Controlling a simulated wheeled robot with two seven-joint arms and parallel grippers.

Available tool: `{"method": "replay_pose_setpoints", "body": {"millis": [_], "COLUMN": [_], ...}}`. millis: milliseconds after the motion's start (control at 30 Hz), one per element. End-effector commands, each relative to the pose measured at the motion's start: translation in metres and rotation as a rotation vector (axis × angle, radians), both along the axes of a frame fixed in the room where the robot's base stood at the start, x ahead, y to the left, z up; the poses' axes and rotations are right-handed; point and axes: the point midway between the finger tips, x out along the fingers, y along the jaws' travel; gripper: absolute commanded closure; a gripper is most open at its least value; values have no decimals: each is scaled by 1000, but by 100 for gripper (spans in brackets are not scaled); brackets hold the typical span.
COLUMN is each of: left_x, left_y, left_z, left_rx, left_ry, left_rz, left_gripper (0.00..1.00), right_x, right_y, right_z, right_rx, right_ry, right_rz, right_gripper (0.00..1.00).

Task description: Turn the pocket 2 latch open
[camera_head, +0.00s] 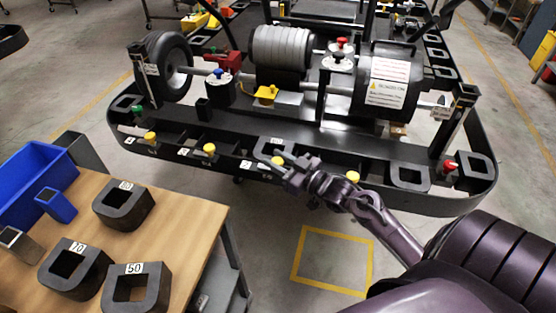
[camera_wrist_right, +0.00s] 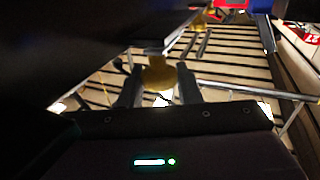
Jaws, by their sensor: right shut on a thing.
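My right gripper (camera_head: 272,158) reaches from the right to the front rail (camera_head: 410,203) of the black kart stand. In the right wrist view, its two dark fingers (camera_wrist_right: 160,86) are shut on a yellow latch knob (camera_wrist_right: 160,74), one on each side. In the head view the fingers hide most of this knob. Other yellow knobs stand along the rail: one at left (camera_head: 150,137), one nearer the gripper (camera_head: 209,148), and one to its right (camera_head: 352,176). The small white pocket label (camera_head: 245,164) beside the gripper is too small to read surely. My left gripper is out of view.
A wooden table (camera_head: 190,222) at lower left holds a blue bin (camera_head: 35,175) and several black numbered blocks (camera_head: 123,207). A red knob (camera_head: 449,166) is at the rail's right end. A yellow floor square (camera_head: 300,254) lies on clear floor in front.

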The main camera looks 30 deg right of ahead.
Motion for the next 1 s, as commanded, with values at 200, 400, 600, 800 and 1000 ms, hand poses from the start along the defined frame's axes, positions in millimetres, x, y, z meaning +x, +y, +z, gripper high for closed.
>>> {"method": "replay_pose_setpoints", "body": {"millis": [200, 400, 600, 800, 1000], "left_x": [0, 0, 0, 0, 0], "left_y": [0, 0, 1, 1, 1], "left_z": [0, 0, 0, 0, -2], "left_rx": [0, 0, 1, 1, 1], "left_ry": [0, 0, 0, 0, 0], "left_rz": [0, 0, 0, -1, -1], "left_gripper": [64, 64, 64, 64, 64], "right_x": [0, 0, 0, 0, -8], "right_y": [0, 0, 1, 0, -2], "right_z": [-2, -2, -2, -1, -2], "right_rx": [1, 1, 1, 0, 0], "right_ry": [4, 4, 3, 2, 3], "right_rz": [14, 14, 14, 13, 13], "right_gripper": [92, 92, 51, 50, 50]}}
